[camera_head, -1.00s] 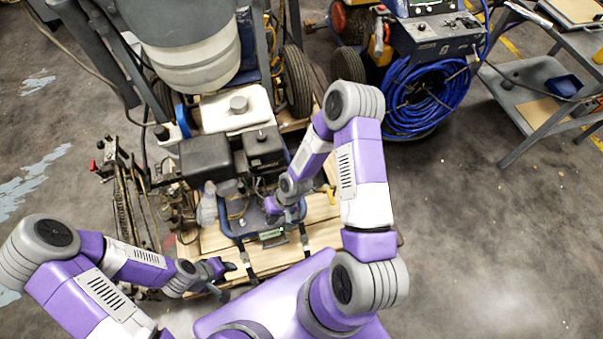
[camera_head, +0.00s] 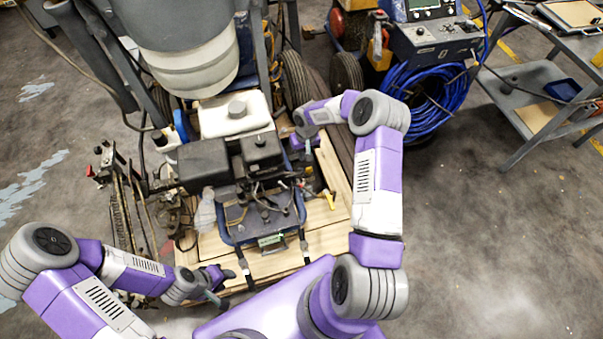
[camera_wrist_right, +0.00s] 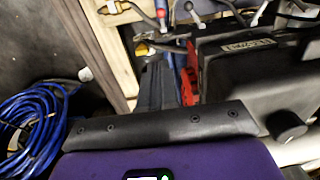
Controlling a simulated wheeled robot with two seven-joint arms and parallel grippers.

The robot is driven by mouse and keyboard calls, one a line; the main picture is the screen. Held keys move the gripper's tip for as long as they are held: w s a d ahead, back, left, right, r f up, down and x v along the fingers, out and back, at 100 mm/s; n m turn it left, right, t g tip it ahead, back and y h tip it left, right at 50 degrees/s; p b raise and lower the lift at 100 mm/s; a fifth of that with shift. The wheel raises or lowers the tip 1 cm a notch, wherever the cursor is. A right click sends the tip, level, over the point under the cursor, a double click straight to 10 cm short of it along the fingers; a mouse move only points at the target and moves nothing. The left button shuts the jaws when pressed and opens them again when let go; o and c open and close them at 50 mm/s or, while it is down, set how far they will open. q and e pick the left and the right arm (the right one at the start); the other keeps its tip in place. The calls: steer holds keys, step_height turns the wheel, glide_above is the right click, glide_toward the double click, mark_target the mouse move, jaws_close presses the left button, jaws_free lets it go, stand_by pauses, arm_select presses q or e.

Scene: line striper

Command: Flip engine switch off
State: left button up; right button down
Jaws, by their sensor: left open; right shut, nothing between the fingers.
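The engine (camera_head: 235,160), with black boxes and a white tank on top, stands on the striper in the middle of the head view. Its black housing (camera_wrist_right: 238,62) with a pale label fills the right of the right wrist view. My right gripper (camera_wrist_right: 160,65) is shut and empty, its dark fingers beside a red part (camera_wrist_right: 191,75) close to this housing. I cannot tell whether they touch, nor whether the red part is the engine switch. In the head view my right gripper (camera_head: 303,142) is at the engine's right side, partly hidden.
A blue hose coil (camera_head: 425,95) hangs on a machine at the back right and shows in the wrist view (camera_wrist_right: 35,125). A grey cart (camera_head: 540,85) stands further right. Wooden planks (camera_head: 275,262) lie under the engine frame. The floor at right is clear.

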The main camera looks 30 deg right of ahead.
steer(key=f+b, duration=0.1)
steer(key=f, duration=0.3)
steer(key=a+f+b, duration=0.1)
steer(key=f, duration=0.3)
steer(key=s+f+b, duration=0.1)
steer(key=f, duration=0.3)
steer(key=shift+s+a+f, duration=0.1)
steer(key=shift+a+f, duration=0.1)
steer(key=shift+a, duration=0.1)
arm_select(q)
step_height(320, 180, down, 4)
steer(key=shift+r, duration=0.15)
arm_select(e)
steer(key=shift+s+a+f, duration=0.15)
steer(key=shift+s+f, duration=0.1)
steer(key=shift+f, duration=0.05)
arm_select(q)
steer(key=shift+a, duration=0.15)
arm_select(e)
steer(key=shift+s, duration=0.2)
arm_select(q)
steer(key=shift+s+a, duration=0.15)
arm_select(e)
steer(key=shift+f, duration=0.1)
